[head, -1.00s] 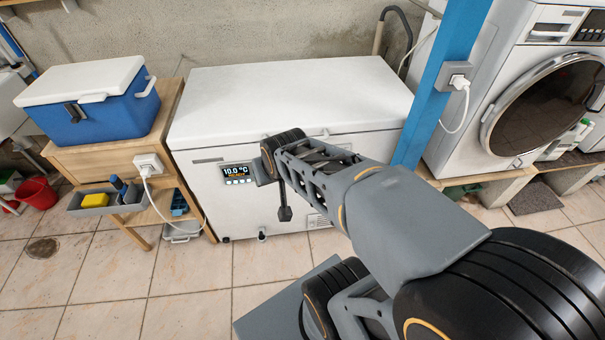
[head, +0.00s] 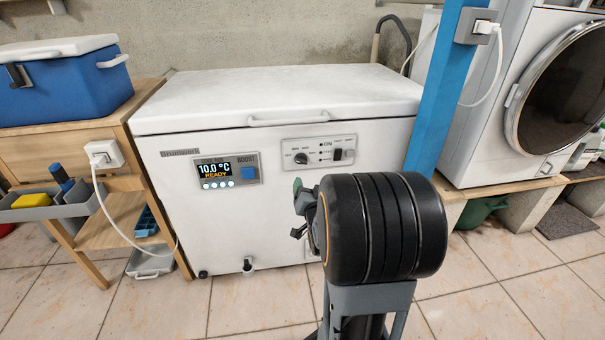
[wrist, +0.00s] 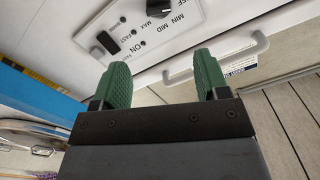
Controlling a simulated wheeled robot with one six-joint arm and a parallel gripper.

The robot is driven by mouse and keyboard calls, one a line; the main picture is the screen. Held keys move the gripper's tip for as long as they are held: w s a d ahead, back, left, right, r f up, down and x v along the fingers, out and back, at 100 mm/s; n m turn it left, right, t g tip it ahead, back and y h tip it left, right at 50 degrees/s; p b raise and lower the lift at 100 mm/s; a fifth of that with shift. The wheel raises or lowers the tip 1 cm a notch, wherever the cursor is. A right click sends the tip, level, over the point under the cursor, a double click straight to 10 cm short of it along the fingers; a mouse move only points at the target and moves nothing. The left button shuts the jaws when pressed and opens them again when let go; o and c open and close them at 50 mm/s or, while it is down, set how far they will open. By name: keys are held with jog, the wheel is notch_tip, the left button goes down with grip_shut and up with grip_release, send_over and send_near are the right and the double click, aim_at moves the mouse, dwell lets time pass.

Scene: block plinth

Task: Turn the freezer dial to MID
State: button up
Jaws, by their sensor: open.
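The white chest freezer (head: 225,230) stands against the wall, lid shut. Its black round dial (head: 302,158) is on a light control panel (head: 320,150) at the upper right of the front. In the wrist view the dial (wrist: 138,7) is cut off by the top edge, with OFF, MIN, MID and MAX printed around it. I cannot tell which mark it points to. My gripper (wrist: 160,72) is open and empty, its green fingers apart, short of the panel. In the head view one green fingertip (head: 297,187) shows below the dial; my arm hides the rest.
A black rocker switch (head: 337,155) sits right of the dial. A display (head: 215,170) reads 10.0 °C READY, beside a blue BOOST button (head: 248,173). The lid handle (head: 290,118) juts out above. A blue post (head: 440,100) stands right; a wooden stand (head: 70,155) stands left.

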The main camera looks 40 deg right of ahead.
aim_at(302, 162)
jog(key=b+x, duration=0.3)
jog(key=x, duration=1)
jog(key=shift+w+d, duration=0.15)
jog(key=shift+w, duration=0.1)
jog(key=shift+c, duration=0.2)
jog(key=c, duration=0.9)
